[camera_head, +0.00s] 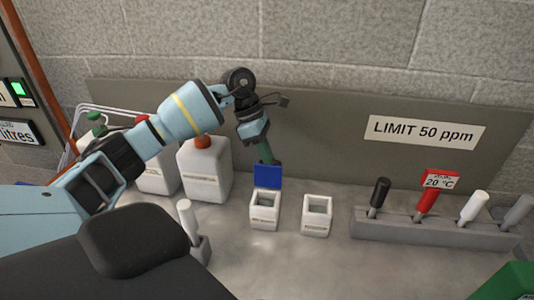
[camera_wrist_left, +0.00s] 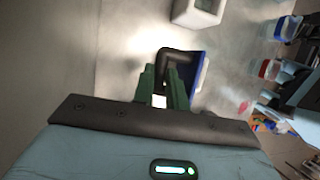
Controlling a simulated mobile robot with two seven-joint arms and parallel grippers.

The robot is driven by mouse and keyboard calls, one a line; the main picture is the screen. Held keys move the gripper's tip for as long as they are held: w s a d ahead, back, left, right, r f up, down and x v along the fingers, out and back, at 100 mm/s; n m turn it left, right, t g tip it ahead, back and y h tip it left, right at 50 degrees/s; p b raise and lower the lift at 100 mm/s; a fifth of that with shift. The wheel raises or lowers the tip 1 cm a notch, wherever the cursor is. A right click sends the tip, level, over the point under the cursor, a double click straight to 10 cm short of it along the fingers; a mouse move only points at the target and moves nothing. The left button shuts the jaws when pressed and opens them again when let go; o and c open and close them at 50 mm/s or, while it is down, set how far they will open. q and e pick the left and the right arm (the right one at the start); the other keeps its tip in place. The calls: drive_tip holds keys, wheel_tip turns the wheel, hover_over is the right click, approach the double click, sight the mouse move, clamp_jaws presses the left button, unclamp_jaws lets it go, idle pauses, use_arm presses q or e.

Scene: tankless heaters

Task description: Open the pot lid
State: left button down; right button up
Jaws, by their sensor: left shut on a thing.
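A small white square pot (camera_head: 264,211) stands on the grey bench with its top opening visible. Its blue lid (camera_head: 267,176) stands raised at the pot's back edge; its blue edge also shows in the left wrist view (camera_wrist_left: 200,72). My left gripper (camera_head: 266,160) is just behind and above the lid. Its green fingers (camera_wrist_left: 166,86) are shut on a dark bent handle (camera_wrist_left: 178,56) beside the lid in the left wrist view. How the handle joins the lid is hidden. My right gripper is not in view.
A second white open pot (camera_head: 316,215) stands close to the right. A grey rack (camera_head: 430,227) with several coloured handles is further right. White bottles (camera_head: 205,172) and a white-handled tool (camera_head: 188,222) stand to the left. A wall panel (camera_head: 330,140) rises behind.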

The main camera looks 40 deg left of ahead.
use_arm(q)
drive_tip(key=shift+w+a+r, duration=0.1)
drive_tip(key=shift+r, duration=0.05)
drive_tip(key=c, duration=1.4)
unclamp_jaws()
drive_tip(key=v, duration=0.7)
drive_tip(key=shift+a+r+b, duration=0.25)
drive_tip(key=shift+r+b, duration=0.05)
drive_tip(key=shift+c, duration=0.2)
